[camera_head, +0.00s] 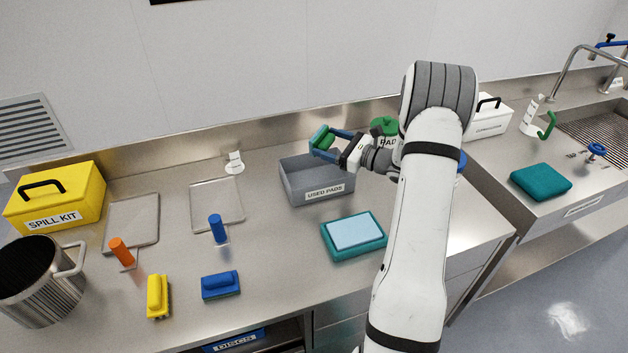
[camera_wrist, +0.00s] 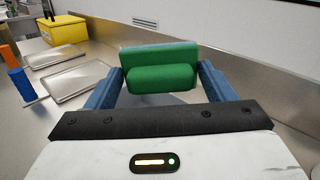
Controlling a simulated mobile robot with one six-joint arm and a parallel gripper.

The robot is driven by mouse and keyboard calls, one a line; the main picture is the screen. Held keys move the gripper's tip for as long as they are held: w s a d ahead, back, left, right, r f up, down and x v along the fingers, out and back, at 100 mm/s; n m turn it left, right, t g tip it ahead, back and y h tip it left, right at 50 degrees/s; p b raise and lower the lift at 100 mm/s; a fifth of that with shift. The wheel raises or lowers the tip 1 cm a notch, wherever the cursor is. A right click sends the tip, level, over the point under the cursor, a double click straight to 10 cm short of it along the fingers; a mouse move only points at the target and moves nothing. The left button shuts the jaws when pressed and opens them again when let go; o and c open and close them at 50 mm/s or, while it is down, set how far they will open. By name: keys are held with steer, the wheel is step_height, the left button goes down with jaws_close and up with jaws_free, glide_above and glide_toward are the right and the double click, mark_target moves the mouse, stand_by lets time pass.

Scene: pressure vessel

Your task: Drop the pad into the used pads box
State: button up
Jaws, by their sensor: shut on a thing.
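The used pads box (camera_head: 323,190) is a grey open bin labelled "USED PADS" on the steel counter. My gripper and the pad hide part of the box's back rim. The box's floor is mostly hidden in the wrist view.
A teal block with a light blue top (camera_head: 353,234) lies in front of the box. A green-lidded container (camera_head: 385,127) is behind my arm.

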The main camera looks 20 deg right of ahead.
step_height(320, 180, down, 3)
steer(key=shift+s+r+b, duration=0.1)
steer(key=shift+b, duration=0.4)
steer(key=o, duration=1.3)
steer(key=shift+d, duration=0.1)
steer(key=shift+s, duration=0.1)
steer(key=b+v, duration=0.2)
steer(key=v, duration=0.5)
steer(key=shift+s+d, duration=0.2)
steer(key=shift+s, duration=0.05)
